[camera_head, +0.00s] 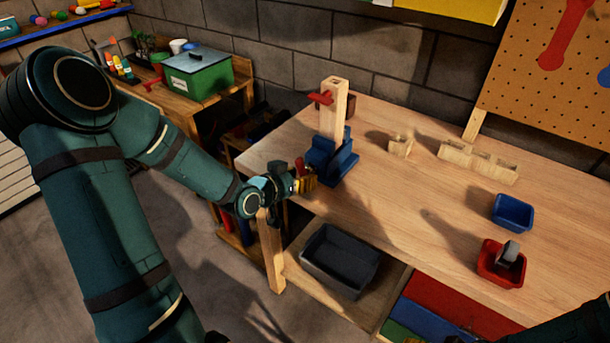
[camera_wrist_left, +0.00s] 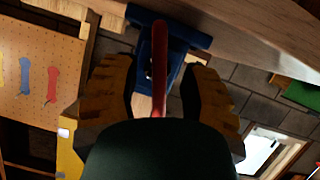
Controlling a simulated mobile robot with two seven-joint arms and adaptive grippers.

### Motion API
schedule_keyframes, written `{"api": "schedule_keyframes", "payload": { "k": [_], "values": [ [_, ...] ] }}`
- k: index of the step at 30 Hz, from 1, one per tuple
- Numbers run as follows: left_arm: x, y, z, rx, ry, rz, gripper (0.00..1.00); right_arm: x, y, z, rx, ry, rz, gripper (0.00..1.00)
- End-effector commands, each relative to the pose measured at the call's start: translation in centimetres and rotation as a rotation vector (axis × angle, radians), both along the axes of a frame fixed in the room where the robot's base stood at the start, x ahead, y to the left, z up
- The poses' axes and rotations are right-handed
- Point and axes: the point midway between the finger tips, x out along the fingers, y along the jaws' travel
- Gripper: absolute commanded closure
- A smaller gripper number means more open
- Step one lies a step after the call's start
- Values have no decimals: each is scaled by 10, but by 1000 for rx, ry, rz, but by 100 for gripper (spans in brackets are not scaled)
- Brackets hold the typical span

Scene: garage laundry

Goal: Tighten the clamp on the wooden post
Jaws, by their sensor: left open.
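A pale wooden post (camera_head: 333,118) stands upright at the left end of the workbench, with a red piece (camera_head: 320,97) near its top. A blue clamp (camera_head: 341,161) surrounds the post's foot. It also shows in the left wrist view (camera_wrist_left: 180,28). My left gripper (camera_head: 306,182) is just left of the blue clamp, low by the bench edge. In the left wrist view its yellow fingers (camera_wrist_left: 160,92) are apart, with a red bar (camera_wrist_left: 159,55) between them. I see a gap on both sides of the bar. My right gripper is out of view.
The wooden workbench (camera_head: 400,210) holds small wooden blocks (camera_head: 478,162), a blue bin (camera_head: 512,212) and a red bin (camera_head: 490,269) with a grey item. A dark tray (camera_head: 340,259) sits on the shelf below. The bench middle is clear.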

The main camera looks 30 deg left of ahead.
Motion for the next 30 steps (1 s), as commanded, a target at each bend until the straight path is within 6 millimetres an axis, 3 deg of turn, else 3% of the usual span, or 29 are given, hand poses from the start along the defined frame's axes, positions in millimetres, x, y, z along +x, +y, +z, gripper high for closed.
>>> {"api": "schedule_keyframes", "payload": {
  "k": [9,23,30],
  "values": [
    [-39,8,16,2,0,2,56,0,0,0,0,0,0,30],
    [-46,8,18,-1,-1,1,56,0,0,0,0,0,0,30],
    [-59,12,15,-53,-90,1,56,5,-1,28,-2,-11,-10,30]
  ]
}}
